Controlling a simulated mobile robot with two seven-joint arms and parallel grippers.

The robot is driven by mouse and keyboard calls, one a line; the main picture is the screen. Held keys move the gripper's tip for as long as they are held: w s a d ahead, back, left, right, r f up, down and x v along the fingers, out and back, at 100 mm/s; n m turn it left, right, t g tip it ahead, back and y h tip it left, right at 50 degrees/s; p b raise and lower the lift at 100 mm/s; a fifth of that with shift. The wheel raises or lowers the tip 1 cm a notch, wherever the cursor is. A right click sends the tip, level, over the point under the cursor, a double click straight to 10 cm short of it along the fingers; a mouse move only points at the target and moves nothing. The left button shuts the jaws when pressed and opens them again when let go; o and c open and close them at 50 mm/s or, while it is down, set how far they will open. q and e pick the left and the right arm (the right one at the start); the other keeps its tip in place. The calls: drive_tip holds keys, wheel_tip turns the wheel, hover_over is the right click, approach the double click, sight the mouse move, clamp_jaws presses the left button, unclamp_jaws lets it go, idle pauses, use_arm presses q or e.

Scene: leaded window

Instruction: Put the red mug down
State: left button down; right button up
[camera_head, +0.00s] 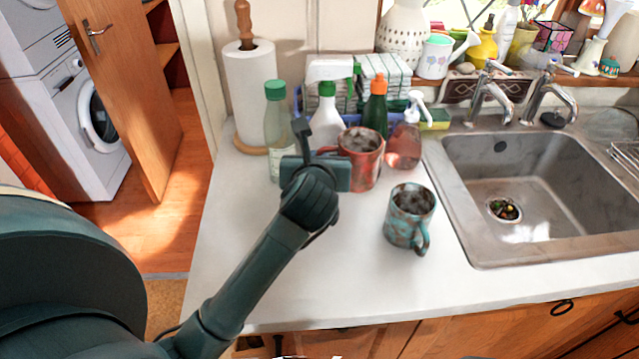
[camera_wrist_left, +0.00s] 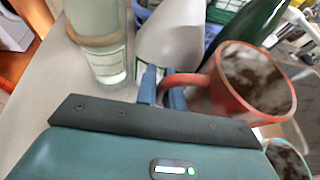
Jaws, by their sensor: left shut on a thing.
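The red mug (camera_head: 362,160), speckled and dark inside, is upright at the back of the white counter, in front of the bottles. My left gripper (camera_head: 322,150) is at its left side, shut on its handle. In the left wrist view the red mug (camera_wrist_left: 255,82) is at the right, and its handle runs between the fingers of my left gripper (camera_wrist_left: 163,88). I cannot tell whether the mug's base touches the counter; my gripper hides part of it. My right gripper is not in view.
A blue-brown mug (camera_head: 409,218) stands in front and to the right. Close behind are a green-capped bottle (camera_head: 278,130), a spray bottle (camera_head: 327,125), an orange-topped bottle (camera_head: 375,105) and a soap dispenser (camera_head: 405,145). The sink (camera_head: 540,180) is at right. The front-left counter (camera_head: 340,265) is clear.

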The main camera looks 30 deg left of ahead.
use_arm(q)
wheel_tip(320, 180, down, 5)
drive_tip(key=shift+f, duration=0.45)
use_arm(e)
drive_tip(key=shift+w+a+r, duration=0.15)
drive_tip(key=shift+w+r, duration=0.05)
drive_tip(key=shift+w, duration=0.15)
use_arm(q)
drive_tip(key=shift+f, duration=0.15)
drive_tip(key=c, duration=1.5)
unclamp_jaws()
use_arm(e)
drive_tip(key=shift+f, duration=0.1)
